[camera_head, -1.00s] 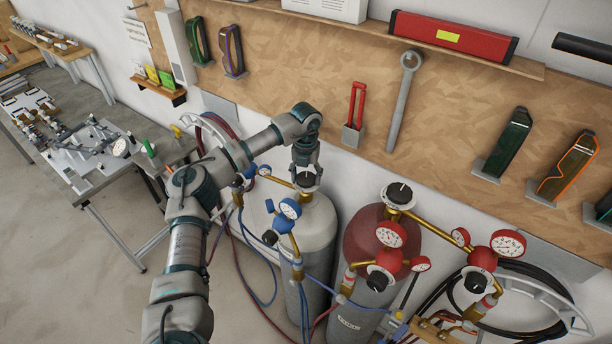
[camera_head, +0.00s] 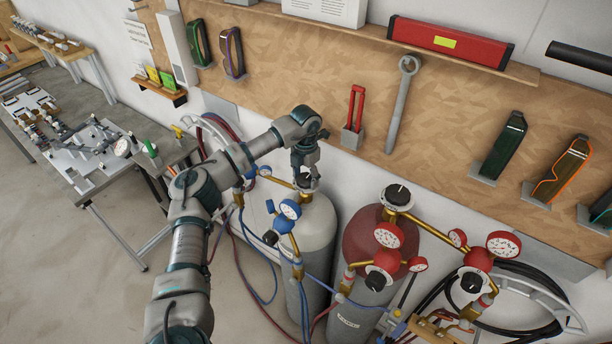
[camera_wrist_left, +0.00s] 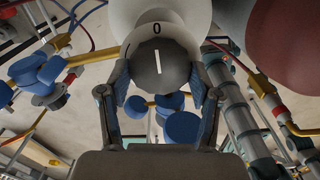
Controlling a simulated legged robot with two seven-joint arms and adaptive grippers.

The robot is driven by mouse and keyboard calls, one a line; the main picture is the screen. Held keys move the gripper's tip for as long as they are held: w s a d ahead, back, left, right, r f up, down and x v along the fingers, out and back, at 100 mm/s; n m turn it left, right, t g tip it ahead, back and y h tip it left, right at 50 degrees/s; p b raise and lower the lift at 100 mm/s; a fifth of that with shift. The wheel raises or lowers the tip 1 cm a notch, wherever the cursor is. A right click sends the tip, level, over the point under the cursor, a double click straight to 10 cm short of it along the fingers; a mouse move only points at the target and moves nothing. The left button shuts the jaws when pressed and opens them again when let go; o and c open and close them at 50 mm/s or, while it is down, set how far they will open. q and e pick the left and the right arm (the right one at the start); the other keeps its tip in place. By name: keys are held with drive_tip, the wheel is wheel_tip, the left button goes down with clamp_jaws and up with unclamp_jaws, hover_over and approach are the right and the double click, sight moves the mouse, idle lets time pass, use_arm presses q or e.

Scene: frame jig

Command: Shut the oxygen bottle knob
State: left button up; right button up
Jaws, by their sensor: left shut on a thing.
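The oxygen bottle (camera_head: 313,235) is the pale grey cylinder with blue fittings beneath the wall board. Its dark round knob (camera_head: 306,181) sits on top. My left gripper (camera_head: 305,174) points down onto the knob from above. In the left wrist view the knob (camera_wrist_left: 158,66) is between my two fingers (camera_wrist_left: 160,82), which are shut on its sides. The knob's white line points roughly up toward the "0" on the white dial (camera_wrist_left: 156,28), tilted slightly left. My right gripper is in neither view.
A red-topped bottle (camera_head: 366,236) with red gauges stands close on the right. Blue gauges and hoses (camera_head: 290,209) hang in front of the oxygen bottle. A wall board with tools (camera_head: 330,75) is behind. A metal table (camera_head: 92,197) stands at left.

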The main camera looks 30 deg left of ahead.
sight(304, 178)
use_arm(q)
drive_tip(key=shift+m, duration=0.3)
drive_tip(key=o, duration=1.1)
drive_tip(key=shift+a, duration=0.15)
drive_tip(key=shift+o, duration=0.2)
wheel_tip(304, 178, up, 12)
drive_tip(key=shift+f, duration=0.15)
drive_tip(key=shift+a, duration=0.1)
